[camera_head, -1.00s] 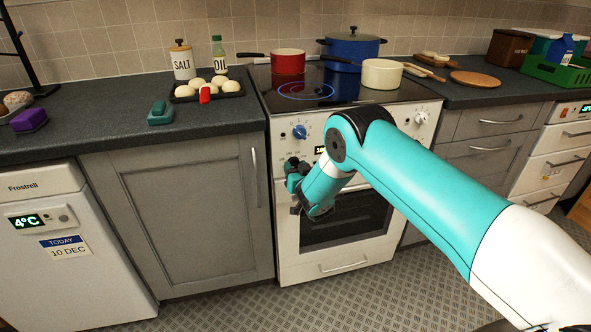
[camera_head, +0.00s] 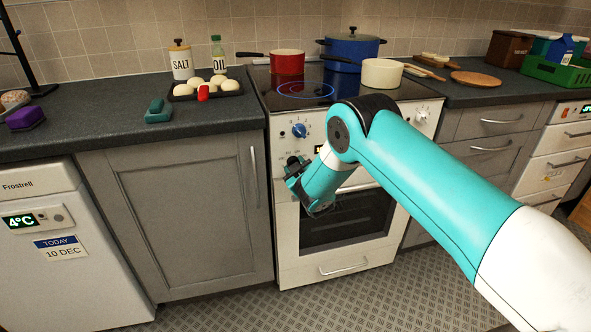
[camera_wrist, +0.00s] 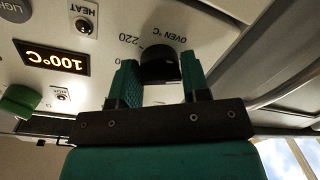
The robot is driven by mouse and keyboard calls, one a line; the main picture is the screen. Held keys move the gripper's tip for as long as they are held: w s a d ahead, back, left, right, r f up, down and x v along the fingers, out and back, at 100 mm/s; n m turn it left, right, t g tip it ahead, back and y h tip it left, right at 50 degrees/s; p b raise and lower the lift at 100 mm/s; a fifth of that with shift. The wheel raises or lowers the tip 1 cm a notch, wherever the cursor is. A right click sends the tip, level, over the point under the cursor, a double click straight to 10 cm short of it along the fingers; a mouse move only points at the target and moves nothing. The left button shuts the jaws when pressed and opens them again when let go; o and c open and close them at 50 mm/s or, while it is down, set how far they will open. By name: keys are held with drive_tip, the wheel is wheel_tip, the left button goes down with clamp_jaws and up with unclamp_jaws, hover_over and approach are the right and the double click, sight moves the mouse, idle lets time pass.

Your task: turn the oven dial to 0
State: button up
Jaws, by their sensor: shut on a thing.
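The oven dial (camera_wrist: 158,68) is a black knob beside the printed words "OVEN °C" in the wrist view. My gripper (camera_wrist: 158,80) has one green finger on each side of it and is shut on it. A lit display (camera_wrist: 56,58) on the panel reads 100°C. A printed 220 shows near the dial; the dial's pointer cannot be made out. In the head view my gripper (camera_head: 296,172) is at the front of the white oven (camera_head: 300,262), and the dial is hidden there.
A blue knob (camera_head: 299,131) sits higher on the oven front. In the wrist view, a green part (camera_wrist: 18,101) and a grey LIGHT button (camera_wrist: 14,9) lie left of the dial. A red pot (camera_head: 287,62), a blue pot (camera_head: 352,48) and a cream pan (camera_head: 382,73) stand on the hob.

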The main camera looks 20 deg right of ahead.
drive_tip(key=shift+d, duration=0.2)
idle(0.4)
drive_tip(key=o, duration=0.9)
drive_tip(key=shift+a, duration=0.1)
drive_tip(key=shift+s, duration=0.55)
drive_tip(key=s+b, duration=1.1)
drive_tip(key=s+d+r+b, duration=0.1)
drive_tip(key=s+b, duration=0.4)
drive_tip(key=shift+s, duration=0.15)
